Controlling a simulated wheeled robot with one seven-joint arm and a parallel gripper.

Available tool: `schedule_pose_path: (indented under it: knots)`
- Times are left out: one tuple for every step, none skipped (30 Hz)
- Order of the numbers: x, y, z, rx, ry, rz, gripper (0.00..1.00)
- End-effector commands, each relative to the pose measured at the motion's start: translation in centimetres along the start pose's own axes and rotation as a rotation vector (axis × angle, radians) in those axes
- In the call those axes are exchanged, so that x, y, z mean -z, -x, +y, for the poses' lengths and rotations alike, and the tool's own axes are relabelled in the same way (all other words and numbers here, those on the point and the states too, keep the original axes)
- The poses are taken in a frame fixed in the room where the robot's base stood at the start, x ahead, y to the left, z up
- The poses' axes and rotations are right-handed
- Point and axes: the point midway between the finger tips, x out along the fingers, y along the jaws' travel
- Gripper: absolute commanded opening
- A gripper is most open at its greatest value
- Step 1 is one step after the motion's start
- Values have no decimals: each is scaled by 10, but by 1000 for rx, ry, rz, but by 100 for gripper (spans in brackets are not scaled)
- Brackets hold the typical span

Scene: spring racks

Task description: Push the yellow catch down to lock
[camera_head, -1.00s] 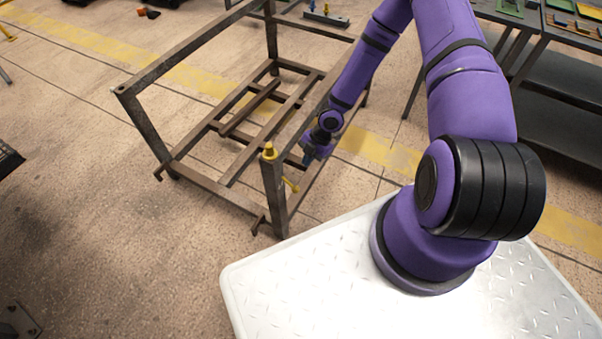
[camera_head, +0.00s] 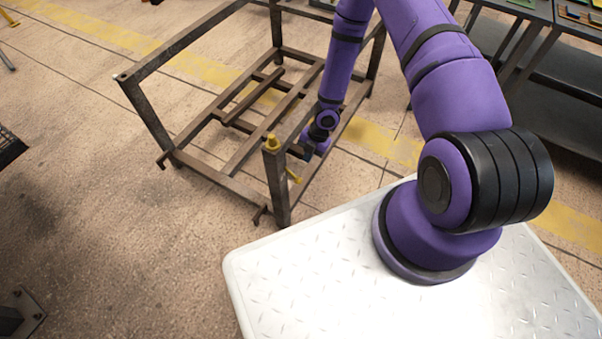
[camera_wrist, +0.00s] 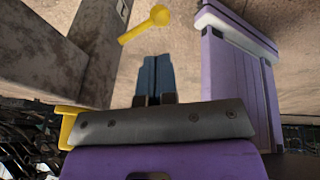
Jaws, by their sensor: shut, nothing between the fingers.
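The yellow catch (camera_head: 293,176) is a short lever with a rounded end. It sticks out from the side of the rack's near corner post (camera_head: 278,190), below the post's top. In the wrist view the catch (camera_wrist: 146,25) shows beyond my fingertips, slanting up to the right towards its knob. My gripper (camera_wrist: 155,60) is shut and empty, its two blue fingers side by side. A gap shows between the fingertips and the catch in that picture; I cannot tell the depth. In the head view my gripper (camera_head: 309,152) is beside the post, partly hidden by my wrist.
The rack's dark steel rails (camera_head: 185,45) surround an open bay with crossbars. Dark tables (camera_head: 540,70) stand at the back right. The floor left of the rack is mostly clear.

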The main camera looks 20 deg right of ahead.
Motion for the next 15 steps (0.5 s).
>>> schedule_pose_path:
  knots:
    - [1, -10, 0, 4, 3, 2, 0]
    - [1, -15, 0, 4, 1, 2, 0]
    - [1, -22, 0, 3, 3, 2, 0]
    - [1, -27, -1, 4, 2, 1, 0]
    - [1, -32, -1, 4, 3, 2, 0]
    - [1, -40, 0, 2, 1, 2, 0]
    - [1, -45, -1, 3, 2, 3, 0]
    - [1, -50, -1, 3, 2, 2, 0]
    - [0, -57, -1, 2, 2, 1, 0]
    - [0, -61, -1, 2, 1, 2, 0]
    - [1, -66, 0, 1, 0, 2, 0]
    - [1, -71, 0, 1, 0, 1, 0]
    - [1, -74, 0, 1, 1, 1, 0]
    - [0, -77, 0, 1, 1, 1, 0]
    - [0, -81, 0, 1, 1, 1, 0]
